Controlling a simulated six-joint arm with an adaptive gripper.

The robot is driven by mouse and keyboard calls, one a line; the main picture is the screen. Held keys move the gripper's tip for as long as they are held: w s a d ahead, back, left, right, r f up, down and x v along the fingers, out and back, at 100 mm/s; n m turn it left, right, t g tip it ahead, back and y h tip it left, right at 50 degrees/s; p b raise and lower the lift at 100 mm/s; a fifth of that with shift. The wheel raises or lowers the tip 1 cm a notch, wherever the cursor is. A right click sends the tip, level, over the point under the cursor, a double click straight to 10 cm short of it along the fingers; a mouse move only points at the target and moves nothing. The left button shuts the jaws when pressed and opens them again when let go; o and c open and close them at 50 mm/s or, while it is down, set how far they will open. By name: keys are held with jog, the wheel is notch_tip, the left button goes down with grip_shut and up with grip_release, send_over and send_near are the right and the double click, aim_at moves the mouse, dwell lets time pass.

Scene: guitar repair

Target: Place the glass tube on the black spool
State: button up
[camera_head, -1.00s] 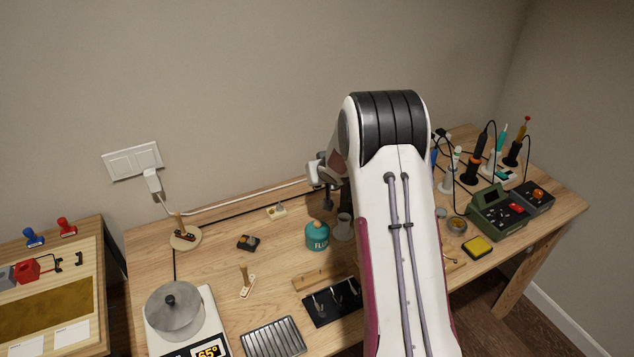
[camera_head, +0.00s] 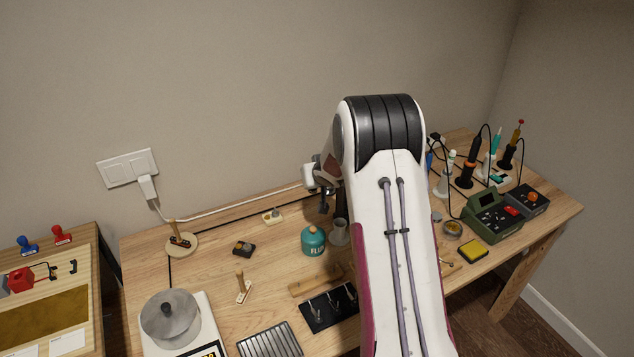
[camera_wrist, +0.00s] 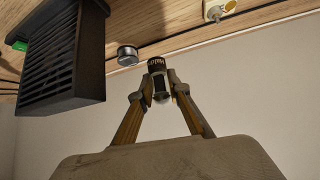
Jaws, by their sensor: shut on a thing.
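In the wrist view my gripper (camera_wrist: 160,92) is shut on a small dark cylinder with a ribbed top, apparently the glass tube (camera_wrist: 158,68); its glass is hard to make out. It is held upright in the picture, between the two fingertips. In the head view my gripper (camera_head: 326,200) shows only partly beside my arm, above the back of the bench, and the held thing is too small to tell. I cannot pick out the black spool for certain in either view.
In the wrist view a black slatted box (camera_wrist: 62,65) and a small silver cylinder (camera_wrist: 127,55) are near the held thing. In the head view a teal flux bottle (camera_head: 314,241) and grey cup (camera_head: 340,234) stand near my gripper. Several soldering tools stand right.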

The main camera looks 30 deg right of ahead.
jog(key=w+d+r+m+g+h, duration=0.3)
jog(key=w+d+m+h, duration=0.3)
jog(key=w+d+m, duration=0.2)
jog(key=shift+d+r+m+g, duration=0.15)
jog(key=shift+d+m+g, duration=0.45)
jog(key=shift+d+m, duration=0.3)
dwell(0.7)
jog(key=shift+d, duration=0.1)
dwell(0.4)
jog(key=shift+f, duration=3.15)
jog(key=shift+f, duration=0.1)
jog(key=shift+f, duration=1.75)
jog(key=shift+f, duration=0.1)
